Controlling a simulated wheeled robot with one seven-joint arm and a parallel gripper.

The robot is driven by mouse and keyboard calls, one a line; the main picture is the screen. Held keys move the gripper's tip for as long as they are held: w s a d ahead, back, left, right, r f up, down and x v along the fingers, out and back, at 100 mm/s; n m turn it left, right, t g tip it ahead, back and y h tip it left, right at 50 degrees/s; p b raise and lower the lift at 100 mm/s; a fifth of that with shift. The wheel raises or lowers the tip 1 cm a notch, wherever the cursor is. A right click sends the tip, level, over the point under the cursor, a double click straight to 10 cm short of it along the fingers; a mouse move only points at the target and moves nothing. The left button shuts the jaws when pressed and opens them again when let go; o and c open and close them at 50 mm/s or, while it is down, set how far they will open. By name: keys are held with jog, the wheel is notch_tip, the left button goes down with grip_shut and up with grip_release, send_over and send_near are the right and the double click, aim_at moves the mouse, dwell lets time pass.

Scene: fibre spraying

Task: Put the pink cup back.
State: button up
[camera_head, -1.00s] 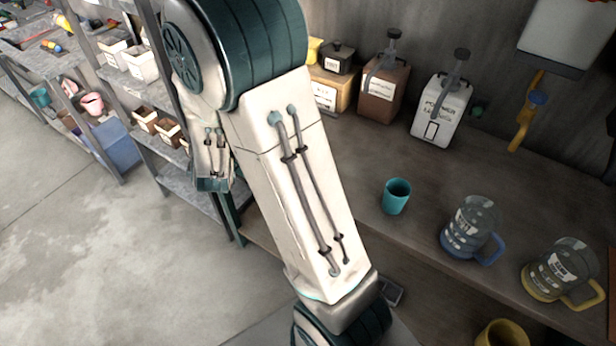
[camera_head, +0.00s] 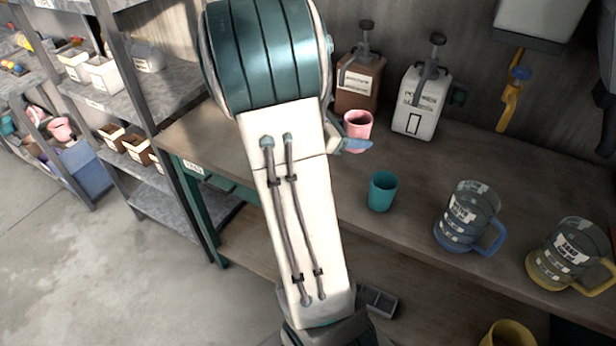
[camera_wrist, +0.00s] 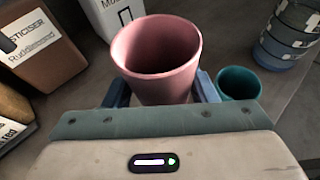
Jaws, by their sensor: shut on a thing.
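The pink cup (camera_head: 358,124) is upright and empty inside, near the back of the bench, left of the white dispenser. In the wrist view the pink cup (camera_wrist: 158,62) sits between the two blue fingers of my gripper (camera_wrist: 160,92), which is shut on it. In the head view my gripper (camera_head: 352,143) is mostly hidden behind my arm; one blue fingertip shows below the cup. I cannot tell whether the cup's base touches the bench.
A teal cup (camera_head: 382,191) stands close by on the bench (camera_head: 420,215). A blue-handled jug (camera_head: 467,218) and a yellow-handled jug (camera_head: 568,255) stand to the right. A brown dispenser (camera_head: 359,82) and a white dispenser (camera_head: 421,102) stand behind. Shelves (camera_head: 118,88) are at the left.

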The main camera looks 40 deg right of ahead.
jog(key=w+a+f, duration=0.2)
jog(key=w+a+f+p, duration=0.1)
jog(key=w+a+f, duration=0.1)
jog(key=w+a, duration=0.1)
jog(key=w+a+f, duration=0.2)
jog(key=a, duration=0.1)
jog(key=shift+w+f, duration=0.25)
jog(key=shift+a+f, duration=0.1)
jog(key=shift+f, duration=0.05)
jog(key=shift+f+p, duration=0.35)
jog(key=shift+f, duration=1.6)
jog(key=shift+f, duration=0.2)
jog(key=o, duration=1.1)
jog(key=shift+r, duration=0.15)
